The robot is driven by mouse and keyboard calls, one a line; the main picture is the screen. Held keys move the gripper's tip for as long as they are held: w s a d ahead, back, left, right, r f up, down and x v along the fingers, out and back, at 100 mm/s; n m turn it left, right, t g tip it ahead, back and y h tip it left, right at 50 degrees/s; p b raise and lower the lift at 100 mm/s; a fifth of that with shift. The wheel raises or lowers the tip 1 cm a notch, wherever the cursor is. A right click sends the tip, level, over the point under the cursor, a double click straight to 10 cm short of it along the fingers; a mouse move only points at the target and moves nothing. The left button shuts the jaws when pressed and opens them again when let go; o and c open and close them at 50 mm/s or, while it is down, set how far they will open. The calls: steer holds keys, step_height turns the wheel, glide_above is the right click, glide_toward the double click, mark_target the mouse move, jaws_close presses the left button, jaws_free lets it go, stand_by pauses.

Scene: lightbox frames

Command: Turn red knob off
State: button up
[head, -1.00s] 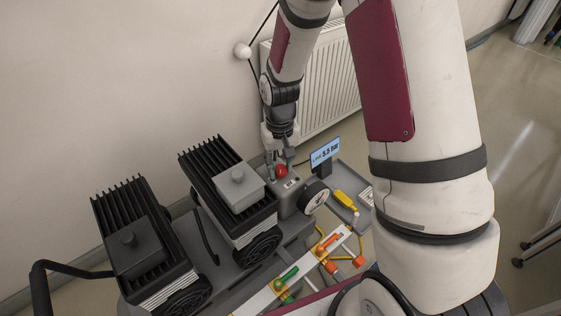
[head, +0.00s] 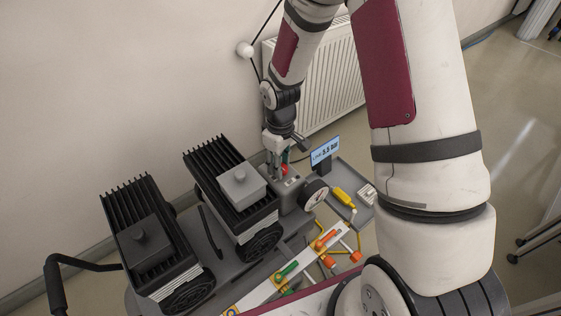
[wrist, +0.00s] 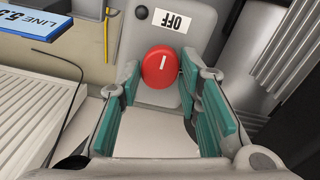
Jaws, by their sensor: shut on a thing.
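The red knob (wrist: 160,68) is round, with a short white line on its face, and sits on a grey panel. A white OFF label (wrist: 172,19) is just above it in the wrist view. My gripper (wrist: 160,82) has its green-padded fingers on either side of the knob and is shut on it. In the head view my gripper (head: 276,170) reaches down over the grey block, and only a small part of the knob (head: 285,169) shows beside a finger.
A display (head: 325,151) reading about 5.5 bar and a round gauge (head: 313,195) stand right of the knob. Finned black pumps (head: 150,245) stand to the left. A yellow tool (head: 342,197) and a white strip with coloured valve handles (head: 270,290) lie in front. A radiator (head: 325,85) is behind.

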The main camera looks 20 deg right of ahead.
stand_by(0.4)
steer(key=o, duration=1.1)
steer(key=shift+o, duration=0.2)
steer(key=shift+r, duration=0.1)
step_height(320, 180, up, 12)
